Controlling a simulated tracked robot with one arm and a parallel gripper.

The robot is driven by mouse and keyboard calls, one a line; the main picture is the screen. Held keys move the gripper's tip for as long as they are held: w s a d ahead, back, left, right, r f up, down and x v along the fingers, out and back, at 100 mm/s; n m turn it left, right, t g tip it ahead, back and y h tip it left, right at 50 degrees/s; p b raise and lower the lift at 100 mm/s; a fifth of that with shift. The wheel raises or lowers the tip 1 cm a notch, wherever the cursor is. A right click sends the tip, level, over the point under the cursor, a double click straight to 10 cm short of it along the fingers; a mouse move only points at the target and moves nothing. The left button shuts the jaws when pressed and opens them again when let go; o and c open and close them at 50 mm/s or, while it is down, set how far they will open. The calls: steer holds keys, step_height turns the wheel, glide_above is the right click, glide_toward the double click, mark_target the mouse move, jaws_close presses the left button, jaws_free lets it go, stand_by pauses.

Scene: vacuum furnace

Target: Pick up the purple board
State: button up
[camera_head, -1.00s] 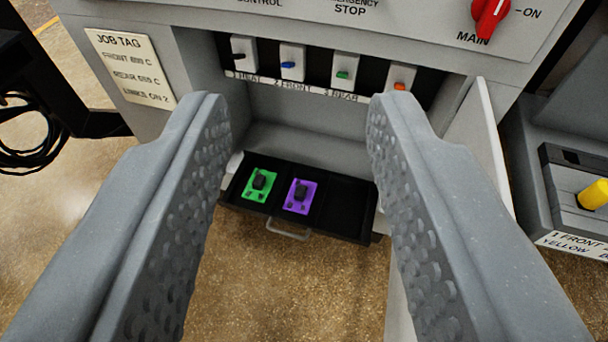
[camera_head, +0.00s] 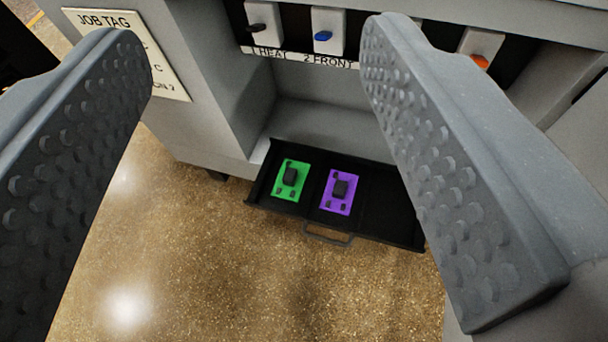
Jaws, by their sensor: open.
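The purple board (camera_head: 341,205) lies in a black pull-out tray (camera_head: 385,224) low on the grey cabinet. It is a small flat plate with a dark block on top. My gripper (camera_head: 258,45) is open, with one grey studded finger at the left and one at the right of the view. The board shows in the gap between the fingers, beyond and below the fingertips. Nothing is between the fingers and they appear apart from the board.
A green board (camera_head: 279,191) lies just left of the purple one in the tray. The tray has a front handle (camera_head: 328,236). Above is a panel with black, blue (camera_head: 323,35) and orange (camera_head: 480,61) switches. A job tag (camera_head: 128,44) is at upper left. Floor in front is clear.

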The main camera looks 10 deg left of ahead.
steer(key=w+a+f+m+p, duration=0.1)
steer(key=w+a+f+p, duration=0.1)
steer(key=w+f, duration=0.6)
steer(key=w+a+f+m+g+p, duration=0.15)
steer(key=w+f, duration=0.25)
steer(key=f, duration=0.7)
steer(key=w+a+f+t+p, duration=0.1)
steer(key=w+a+f+p, duration=0.1)
steer(key=w+f, duration=0.65)
steer(key=g+h+p, duration=0.2)
steer(key=h+p, duration=0.3)
steer(key=h, duration=0.1)
glide_toward(338, 196)
steer(key=w, duration=0.1)
steer(key=w+f, duration=0.1)
steer(key=w+m+b, duration=0.1)
steer(key=shift+d+f, duration=0.3)
steer(key=shift+d+b+x, duration=0.2)
steer(key=shift+b+x, duration=0.6)
steer(key=shift+x, duration=2)
steer(key=shift+r, duration=0.1)
